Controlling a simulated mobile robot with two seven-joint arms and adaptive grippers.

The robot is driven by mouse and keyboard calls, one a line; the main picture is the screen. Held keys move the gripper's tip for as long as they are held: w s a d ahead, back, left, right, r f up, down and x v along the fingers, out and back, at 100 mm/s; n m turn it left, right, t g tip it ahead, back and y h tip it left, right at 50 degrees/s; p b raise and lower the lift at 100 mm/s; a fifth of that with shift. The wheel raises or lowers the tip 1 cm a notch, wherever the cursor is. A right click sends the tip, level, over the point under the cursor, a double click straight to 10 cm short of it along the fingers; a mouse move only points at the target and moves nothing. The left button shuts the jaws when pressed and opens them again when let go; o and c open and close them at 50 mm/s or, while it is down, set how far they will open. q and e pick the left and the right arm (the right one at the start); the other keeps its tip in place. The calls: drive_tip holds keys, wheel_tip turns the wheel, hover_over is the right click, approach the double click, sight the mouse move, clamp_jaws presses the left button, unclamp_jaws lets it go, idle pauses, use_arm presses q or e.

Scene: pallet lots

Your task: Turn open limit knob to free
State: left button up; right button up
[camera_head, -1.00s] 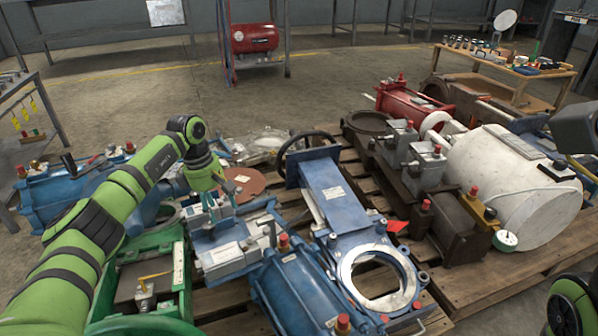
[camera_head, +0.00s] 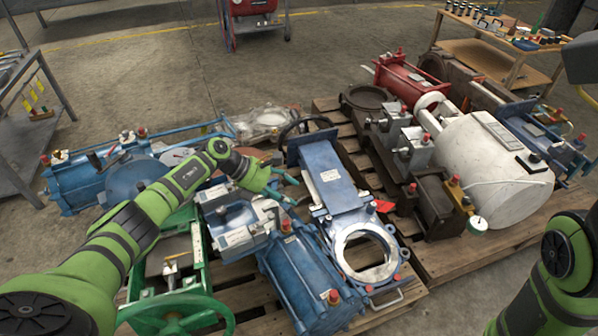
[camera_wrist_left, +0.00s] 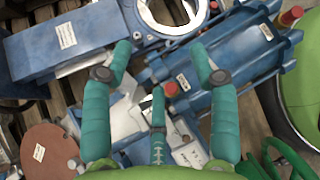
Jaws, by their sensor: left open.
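My left gripper (camera_head: 291,189) is open and empty, its green fingers spread above the blue valve equipment on the pallet. In the left wrist view the fingers (camera_wrist_left: 160,65) frame part of a blue cylinder actuator (camera_wrist_left: 228,58). A red-capped knob (camera_wrist_left: 171,89) lies close to the middle finger there. In the head view the red cap (camera_head: 287,226) sits at the near blue actuator's (camera_head: 305,270) back end, and another red cap (camera_head: 334,297) at its front end. I cannot tell which is the open limit knob. My right gripper is out of view.
The blue gate valve (camera_head: 335,180) with its round opening stands just right of my gripper. A green handwheel (camera_head: 175,318) lies at the front left. A white tank (camera_head: 490,165) and brown valves fill the right pallet. Bare floor (camera_head: 170,85) lies behind.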

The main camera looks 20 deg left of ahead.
use_arm(q)
drive_tip(key=d+r+n+t+h+p, duration=0.1)
drive_tip(key=d+r+n+t+p, duration=0.3)
drive_tip(key=n+p, duration=0.5)
drive_tip(key=shift+s+r+p, duration=0.2)
drive_tip(key=shift+r+p, duration=0.1)
drive_tip(key=shift+p, duration=0.05)
